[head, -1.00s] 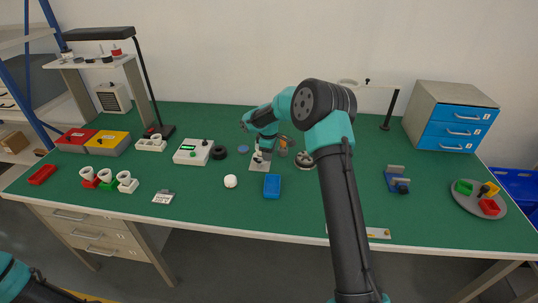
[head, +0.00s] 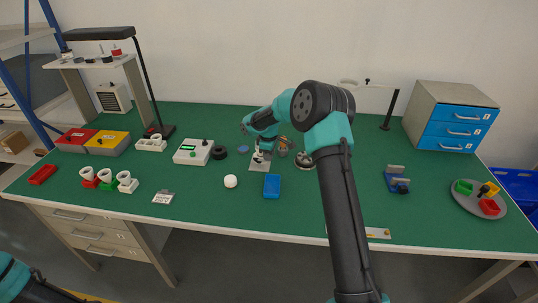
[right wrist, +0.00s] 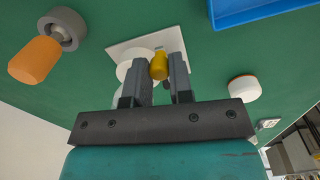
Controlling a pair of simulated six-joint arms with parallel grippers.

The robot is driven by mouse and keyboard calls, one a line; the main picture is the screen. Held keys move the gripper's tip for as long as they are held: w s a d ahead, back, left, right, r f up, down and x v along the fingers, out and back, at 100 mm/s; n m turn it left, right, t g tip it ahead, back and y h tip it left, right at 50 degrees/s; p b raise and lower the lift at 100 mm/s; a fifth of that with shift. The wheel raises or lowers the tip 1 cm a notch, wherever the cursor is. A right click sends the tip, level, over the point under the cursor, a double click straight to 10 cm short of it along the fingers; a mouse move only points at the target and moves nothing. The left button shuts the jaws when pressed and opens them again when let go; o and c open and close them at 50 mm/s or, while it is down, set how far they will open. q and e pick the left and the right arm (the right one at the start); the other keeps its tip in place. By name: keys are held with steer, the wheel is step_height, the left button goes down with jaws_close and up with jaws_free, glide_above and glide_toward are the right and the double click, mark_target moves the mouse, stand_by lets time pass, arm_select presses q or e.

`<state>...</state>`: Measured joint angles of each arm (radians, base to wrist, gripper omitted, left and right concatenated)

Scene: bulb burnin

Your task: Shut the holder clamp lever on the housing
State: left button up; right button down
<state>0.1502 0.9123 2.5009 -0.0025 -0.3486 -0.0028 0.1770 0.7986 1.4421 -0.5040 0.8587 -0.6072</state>
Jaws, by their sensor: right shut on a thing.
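The holder housing stands on a pale square plate (head: 257,166) in the middle of the green table, left of my right arm. My right gripper (head: 263,148) is over it and hides part of it. In the right wrist view, my right gripper (right wrist: 159,74) is shut on a small yellow lever tip (right wrist: 159,65), with a finger on each side. The white round housing body (right wrist: 127,70) and the white plate (right wrist: 170,38) show behind the fingers. The lever's angle is hard to tell. My left gripper is out of view; only part of my left arm shows at lower left.
A blue tray (head: 272,186) and a white round piece (head: 230,181) lie in front of the housing. A grey box with a green display (head: 193,152) and a black ring (head: 219,152) are to its left. A grey round part (head: 304,160) is to its right.

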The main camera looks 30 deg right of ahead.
steer(key=shift+s+m, duration=0.1)
steer(key=shift+m, duration=0.2)
steer(key=m, duration=0.1)
steer(key=a+m, duration=0.1)
steer(key=m, duration=0.1)
steer(key=shift+s, duration=0.35)
steer(key=m, duration=0.1)
steer(key=a+m, duration=0.1)
steer(key=shift+s+m, duration=0.25)
steer(key=shift+m, duration=0.15)
steer(key=m, duration=0.2)
steer(key=a+m, duration=0.2)
steer(key=m, duration=0.1)
steer(key=shift+m+g, duration=0.3)
steer(key=c, duration=1)
jaws_free()
